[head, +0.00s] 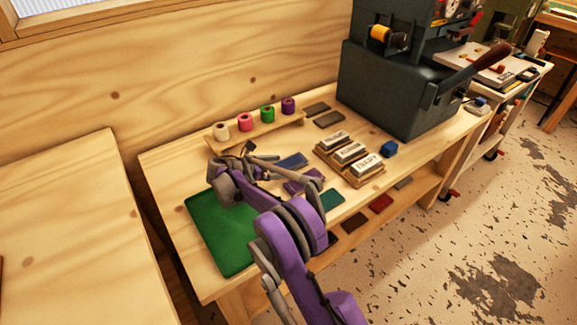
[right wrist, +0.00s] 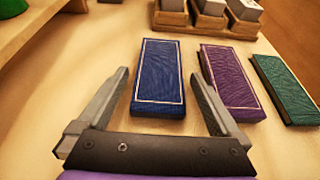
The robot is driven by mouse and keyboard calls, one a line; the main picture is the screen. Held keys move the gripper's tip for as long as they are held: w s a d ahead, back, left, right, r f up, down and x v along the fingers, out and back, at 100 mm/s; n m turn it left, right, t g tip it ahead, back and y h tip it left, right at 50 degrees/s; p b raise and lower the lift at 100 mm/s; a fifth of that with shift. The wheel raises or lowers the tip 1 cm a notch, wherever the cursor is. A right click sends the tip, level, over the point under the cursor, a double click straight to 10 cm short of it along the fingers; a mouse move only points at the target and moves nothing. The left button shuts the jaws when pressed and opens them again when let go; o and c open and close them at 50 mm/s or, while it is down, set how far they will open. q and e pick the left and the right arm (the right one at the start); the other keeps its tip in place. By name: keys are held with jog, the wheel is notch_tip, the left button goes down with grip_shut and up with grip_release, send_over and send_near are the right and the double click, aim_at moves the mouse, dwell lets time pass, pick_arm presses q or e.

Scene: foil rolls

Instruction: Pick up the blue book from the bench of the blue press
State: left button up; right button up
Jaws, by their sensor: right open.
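The blue book (head: 291,160) lies flat on the wooden bench (head: 172,170), beside the purple book. In the right wrist view the blue book (right wrist: 159,78) lies straight ahead, its near end showing between my right gripper's fingers. My right gripper (head: 268,163) is open and empty; its two fingers (right wrist: 158,85) stand apart on either side of the book's near part in the picture. I cannot tell how high they are above it. The dark blue-grey press (head: 385,88) stands at the bench's right end. My left gripper is not in view.
A purple book (right wrist: 230,82) and a green book (right wrist: 284,88) lie to the right of the blue one. A rack with foil rolls (head: 245,121) stands behind. Type blocks (head: 350,153) sit in a wooden holder, and a green mat (head: 215,235) covers the left front.

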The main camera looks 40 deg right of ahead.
jog(key=shift+d+f, duration=0.15)
jog(key=shift+d, duration=0.1)
jog(key=c, duration=1.4)
